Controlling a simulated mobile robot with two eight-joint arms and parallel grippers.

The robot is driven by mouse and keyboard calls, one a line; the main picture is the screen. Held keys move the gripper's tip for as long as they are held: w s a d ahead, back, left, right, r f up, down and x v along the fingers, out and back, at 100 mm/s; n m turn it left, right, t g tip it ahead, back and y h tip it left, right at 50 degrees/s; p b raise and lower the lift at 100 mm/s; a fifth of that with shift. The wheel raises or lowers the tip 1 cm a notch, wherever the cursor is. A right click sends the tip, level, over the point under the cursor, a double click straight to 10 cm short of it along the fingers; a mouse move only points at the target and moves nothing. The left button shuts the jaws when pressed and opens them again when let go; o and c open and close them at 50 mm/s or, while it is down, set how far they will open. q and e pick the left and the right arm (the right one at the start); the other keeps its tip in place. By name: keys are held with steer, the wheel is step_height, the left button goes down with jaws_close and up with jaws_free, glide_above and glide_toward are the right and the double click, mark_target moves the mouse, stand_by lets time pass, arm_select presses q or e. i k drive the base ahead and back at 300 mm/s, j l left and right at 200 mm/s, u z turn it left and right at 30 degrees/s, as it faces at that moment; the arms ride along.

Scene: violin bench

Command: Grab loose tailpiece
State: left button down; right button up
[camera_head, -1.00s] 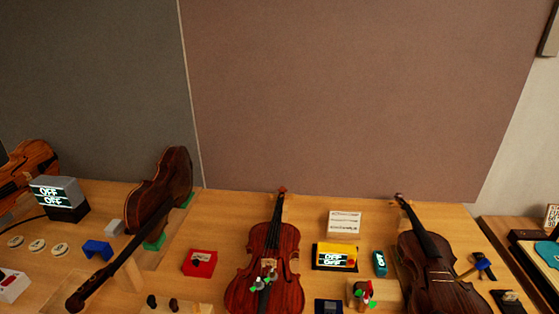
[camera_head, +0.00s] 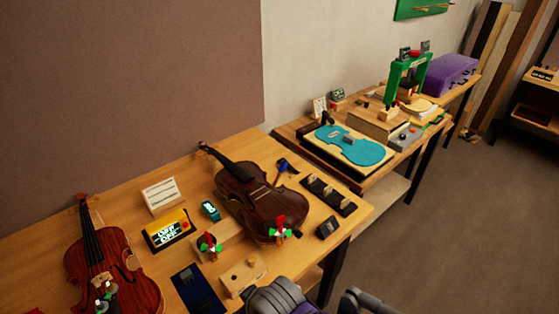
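I cannot pick out a loose tailpiece with certainty. The right violin (camera_head: 262,200) lies on the bench with its dark neck toward the back left. A red and green fitting (camera_head: 280,230) shows at its near end, and a similar one (camera_head: 210,246) is on a wooden block to its left. The left violin (camera_head: 110,265) lies face up with its strings and bridge; green and grey fittings (camera_head: 105,293) cover its lower part. Grey and dark parts of my arm show at the bottom edge. No gripper fingertips are in view.
A yellow device reading OFF (camera_head: 168,231), a white card stand (camera_head: 160,194), a dark blue mat (camera_head: 193,290), a wooden block (camera_head: 243,275) and a black rack (camera_head: 328,194) crowd the bench. A second bench (camera_head: 292,130) with a blue violin-shaped form (camera_head: 350,146) stands behind right.

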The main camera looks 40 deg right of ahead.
mark_target(290, 168)
steer(key=z, duration=1.6)
steer(key=k, duration=0.55)
steer(key=k+u, duration=0.1)
steer(key=u, duration=1.35)
steer(key=l+u, duration=0.8)
steer(key=k+l, duration=0.1)
steer(key=l, duration=0.7)
steer(key=k+l, duration=0.1)
steer(key=l, duration=0.7)
steer(key=k+l, duration=0.1)
steer(key=l, duration=0.7)
steer(key=k+l, duration=0.1)
steer(key=l, duration=0.7)
